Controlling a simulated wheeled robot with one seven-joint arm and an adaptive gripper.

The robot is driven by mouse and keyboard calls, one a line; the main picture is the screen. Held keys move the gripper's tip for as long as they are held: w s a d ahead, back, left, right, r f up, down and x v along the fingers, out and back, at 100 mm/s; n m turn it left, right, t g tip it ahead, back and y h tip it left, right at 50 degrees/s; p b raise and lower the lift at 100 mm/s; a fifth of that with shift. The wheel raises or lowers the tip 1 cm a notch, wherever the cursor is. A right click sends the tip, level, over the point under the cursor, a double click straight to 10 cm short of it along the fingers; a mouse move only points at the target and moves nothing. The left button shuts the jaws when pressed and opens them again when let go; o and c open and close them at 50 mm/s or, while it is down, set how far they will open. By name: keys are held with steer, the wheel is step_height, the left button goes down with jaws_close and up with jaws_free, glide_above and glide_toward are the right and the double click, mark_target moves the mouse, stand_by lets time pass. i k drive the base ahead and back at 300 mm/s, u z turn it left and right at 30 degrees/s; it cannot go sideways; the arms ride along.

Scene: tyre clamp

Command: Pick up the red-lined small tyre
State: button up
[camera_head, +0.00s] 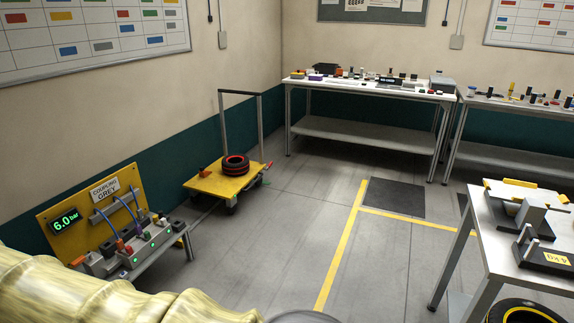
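A small black tyre with red lines, the red-lined tyre (235,163), lies flat on the yellow deck of a trolley (213,181) left of the middle. The trolley has a dark upright handle frame at its back. A small red item (202,171) sits at the deck's left edge, and another reddish item shows at its right edge. A part of another black tyre with a yellow line (522,311) shows at the bottom right. My gripper is not in this view.
A yellow coupling panel with a low bench (150,246) stands at the left. Two workbenches (365,133) line the back. A white table (497,229) with a 4 kg block stands at the right. The middle floor is clear, with yellow lines and a dark mat (395,197).

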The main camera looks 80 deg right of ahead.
mark_target(233, 165)
steer(key=z, duration=2.8)
steer(key=i, duration=1.8)
steer(key=z, duration=0.45)
steer(key=i, duration=1.6)
steer(key=u, duration=0.45)
steer(key=i, duration=1.6)
steer(key=u, duration=1.45)
steer(key=i, duration=1.15)
steer(key=u, duration=0.65)
steer(key=i, duration=0.3)
